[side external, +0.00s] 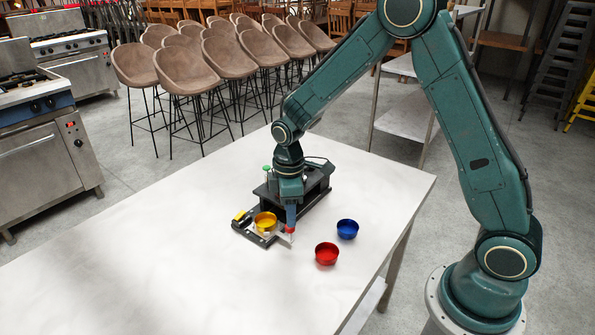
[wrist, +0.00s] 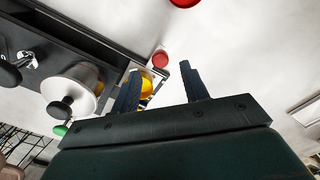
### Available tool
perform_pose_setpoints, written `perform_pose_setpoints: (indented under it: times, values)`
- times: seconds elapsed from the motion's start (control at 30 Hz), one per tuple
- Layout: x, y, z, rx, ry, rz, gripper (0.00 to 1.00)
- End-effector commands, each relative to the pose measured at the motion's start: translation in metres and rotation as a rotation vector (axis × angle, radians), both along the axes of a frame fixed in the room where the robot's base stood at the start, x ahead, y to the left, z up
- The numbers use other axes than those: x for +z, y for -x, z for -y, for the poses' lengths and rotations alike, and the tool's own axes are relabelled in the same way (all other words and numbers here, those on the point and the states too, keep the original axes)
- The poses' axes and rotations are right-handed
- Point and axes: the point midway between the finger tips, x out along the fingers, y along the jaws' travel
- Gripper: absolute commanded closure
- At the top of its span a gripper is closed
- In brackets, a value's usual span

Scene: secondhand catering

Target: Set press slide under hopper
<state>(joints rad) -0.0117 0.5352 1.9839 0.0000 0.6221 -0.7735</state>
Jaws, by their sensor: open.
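The press machine is a dark base with a long black frame (side external: 318,192), largely hidden behind my arm in the side view. A pale metal slide (side external: 284,240) lies at its near end, beside a yellow cup (side external: 265,221). A red knob (side external: 290,230) stands at the slide; it also shows in the wrist view (wrist: 160,59). My gripper (side external: 291,222) points down just over the red knob. In the wrist view its fingers (wrist: 158,76) are apart, with the knob seen beyond the gap; contact cannot be told. A silver cylinder with a black knob (wrist: 76,86), possibly the hopper, sits on the machine.
A red cup (side external: 327,254) and a blue cup (side external: 347,229) stand on the white table (side external: 140,255), right of the machine. A yellow-and-black piece (side external: 242,217) sits at the machine's left end. A green knob (side external: 267,168) rises behind. The table's left side is clear.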

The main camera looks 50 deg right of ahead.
Motion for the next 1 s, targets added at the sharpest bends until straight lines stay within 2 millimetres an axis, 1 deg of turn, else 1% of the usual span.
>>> perform_pose_setpoints:
  times: [0.03, 0.1, 0.3, 0.47, 0.73, 0.77, 0.9, 0.97, 1.0]
  values:
    - [-0.009, 0.001, 0.000, 0.000, 0.000, -0.004, 0.55]
    - [-0.018, 0.001, 0.000, 0.000, 0.000, -0.004, 0.55]
    - [-0.035, 0.001, 0.000, 0.000, -0.001, -0.002, 0.55]
    - [-0.041, 0.001, 0.000, 0.000, 0.000, -0.001, 0.55]
    - [-0.042, 0.000, 0.000, 0.000, 0.000, -0.001, 0.55]
    - [-0.042, 0.000, 0.000, 0.000, 0.000, -0.001, 0.57]
    - [-0.042, 0.000, 0.000, 0.000, 0.000, 0.000, 0.85]
    - [-0.042, 0.000, 0.000, 0.000, 0.000, 0.000, 0.96]
    - [-0.042, 0.000, 0.000, 0.000, 0.000, 0.000, 1.00]
